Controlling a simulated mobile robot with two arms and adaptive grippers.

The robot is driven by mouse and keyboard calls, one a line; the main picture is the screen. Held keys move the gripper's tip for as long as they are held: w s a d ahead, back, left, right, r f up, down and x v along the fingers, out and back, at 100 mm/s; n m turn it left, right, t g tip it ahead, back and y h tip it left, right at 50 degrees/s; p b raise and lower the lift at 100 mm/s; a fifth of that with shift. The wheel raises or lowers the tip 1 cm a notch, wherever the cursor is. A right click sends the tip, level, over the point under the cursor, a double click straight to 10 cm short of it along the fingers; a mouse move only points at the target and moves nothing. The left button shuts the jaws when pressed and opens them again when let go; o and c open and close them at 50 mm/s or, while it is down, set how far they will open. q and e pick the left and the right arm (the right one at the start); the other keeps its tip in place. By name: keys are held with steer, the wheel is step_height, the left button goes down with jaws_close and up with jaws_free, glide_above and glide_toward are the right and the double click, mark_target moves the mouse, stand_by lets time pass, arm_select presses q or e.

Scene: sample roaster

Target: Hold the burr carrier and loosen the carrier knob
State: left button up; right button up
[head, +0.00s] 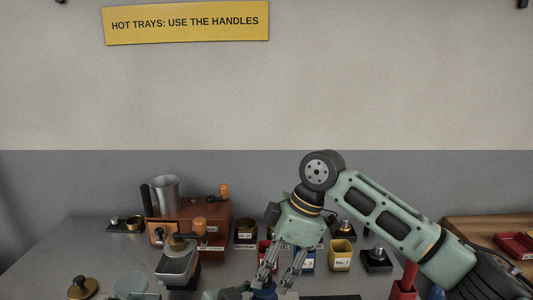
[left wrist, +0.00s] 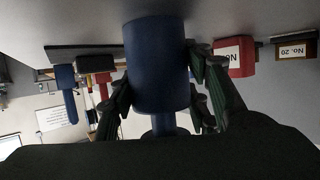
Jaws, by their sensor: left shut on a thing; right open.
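The burr carrier, a blue cylinder with a narrower blue stem, shows large in the left wrist view (left wrist: 157,65). In the head view its blue top (head: 264,291) shows at the bottom edge. My left gripper (left wrist: 160,95) is shut on it, with fingers on both sides. In the head view only a grey-green part of the left gripper shows at the bottom edge. My right gripper (head: 274,282) is open and points down, its fingertips just over and beside the blue top. I cannot tell whether they touch it. The carrier knob cannot be told apart clearly; the lower part is out of view.
A grinder (head: 177,265) and wooden box (head: 215,225) stand to the left. Behind the right gripper are a yellow No. 7 cup (head: 341,254) and dark block (head: 376,260). A red holder (head: 403,291) stands right.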

steer(key=shift+r, duration=3)
arm_select(q)
steer(key=o, duration=1.5)
steer(key=shift+a, duration=0.1)
steer(key=v, duration=1)
steer(key=shift+s+a+r, duration=0.1)
steer(key=shift+s, duration=0.05)
steer(key=shift+s+a+r, duration=0.35)
steer(key=shift+s+a, duration=0.1)
